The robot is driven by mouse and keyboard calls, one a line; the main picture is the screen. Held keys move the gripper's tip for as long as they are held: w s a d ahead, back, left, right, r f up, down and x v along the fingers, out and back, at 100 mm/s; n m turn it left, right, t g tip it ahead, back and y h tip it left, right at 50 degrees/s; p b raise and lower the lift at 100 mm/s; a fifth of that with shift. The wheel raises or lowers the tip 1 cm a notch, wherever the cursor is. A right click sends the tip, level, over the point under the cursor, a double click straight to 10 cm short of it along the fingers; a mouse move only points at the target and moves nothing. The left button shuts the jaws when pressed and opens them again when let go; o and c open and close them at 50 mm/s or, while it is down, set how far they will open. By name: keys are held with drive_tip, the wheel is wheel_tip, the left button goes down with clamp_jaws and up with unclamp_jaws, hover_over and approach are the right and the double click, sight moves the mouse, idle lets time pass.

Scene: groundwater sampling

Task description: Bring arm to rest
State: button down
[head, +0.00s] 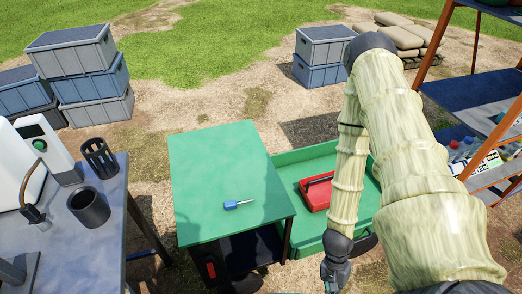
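My arm fills the right side of the head view, in a pale ribbed sleeve. It rises to a dark elbow at the top and folds back down. My gripper (335,272) hangs at the lower end, pointing down, in front of the right part of the green cart. Its fingers are small, dark and partly cut by the bottom edge, so whether they are open or shut cannot be told. Nothing held shows clearly.
A green table (215,175) bears a blue-handled screwdriver (238,204). A red case (318,193) lies in the lower green tray (290,160). A grey bench (100,235) with a black cup (89,207) stands left. A shelf rack (465,90) stands right. Stacked crates (75,50) and sandbags (400,38) are behind.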

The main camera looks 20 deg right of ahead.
drive_tip(key=w+a+r+n+t+h, duration=0.1)
drive_tip(key=w+a+n+t, duration=0.3)
drive_tip(key=a+n, duration=0.6)
drive_tip(key=shift+w+a+r+n+t, duration=0.3)
drive_tip(key=shift+w+a+n, duration=0.1)
drive_tip(key=shift+w+n, duration=0.15)
